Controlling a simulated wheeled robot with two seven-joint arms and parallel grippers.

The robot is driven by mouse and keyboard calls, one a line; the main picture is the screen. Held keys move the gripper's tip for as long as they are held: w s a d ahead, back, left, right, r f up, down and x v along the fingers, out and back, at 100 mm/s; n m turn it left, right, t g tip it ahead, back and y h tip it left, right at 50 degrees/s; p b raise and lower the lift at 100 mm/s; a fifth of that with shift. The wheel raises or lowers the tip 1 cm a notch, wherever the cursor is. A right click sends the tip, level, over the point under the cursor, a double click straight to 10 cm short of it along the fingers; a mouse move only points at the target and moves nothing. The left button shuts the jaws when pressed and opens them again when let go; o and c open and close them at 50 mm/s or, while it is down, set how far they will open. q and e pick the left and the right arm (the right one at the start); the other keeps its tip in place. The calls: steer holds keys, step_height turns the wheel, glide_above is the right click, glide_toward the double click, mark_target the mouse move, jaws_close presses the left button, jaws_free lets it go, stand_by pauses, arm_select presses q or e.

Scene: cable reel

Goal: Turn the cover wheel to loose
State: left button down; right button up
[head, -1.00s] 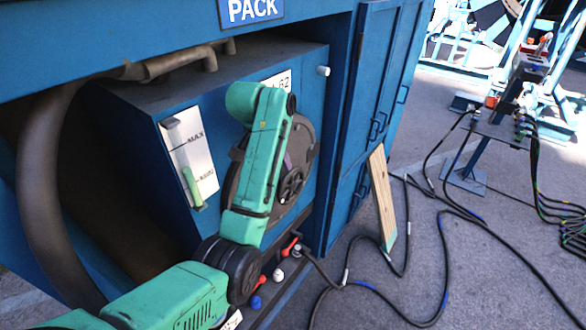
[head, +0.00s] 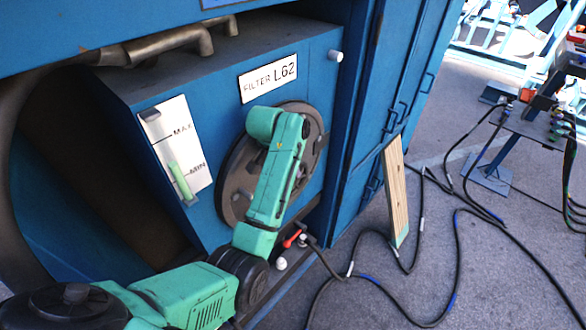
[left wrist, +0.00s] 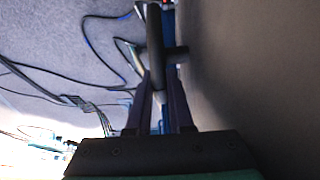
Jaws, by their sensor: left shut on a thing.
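The cover wheel (head: 233,184) is a dark round disc on the front of the blue filter housing, below the label "FILTER L62". My green left arm crosses in front of it and hides its middle. My left gripper is hidden behind the arm in the head view. In the left wrist view my left gripper (left wrist: 159,84) has its two fingers closed around a dark handle (left wrist: 155,45) with a short side stub. It stands close beside a flat grey surface. My right gripper is in neither view.
A MAX/MIN level gauge (head: 177,150) is left of the wheel. A wooden plank (head: 396,190) leans against the blue cabinet (head: 385,100) on the right. Black cables (head: 455,250) lie on the ground. A red-handled valve (head: 291,239) sits below the wheel.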

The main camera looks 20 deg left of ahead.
arm_select(q)
steer(key=shift+f, duration=0.1)
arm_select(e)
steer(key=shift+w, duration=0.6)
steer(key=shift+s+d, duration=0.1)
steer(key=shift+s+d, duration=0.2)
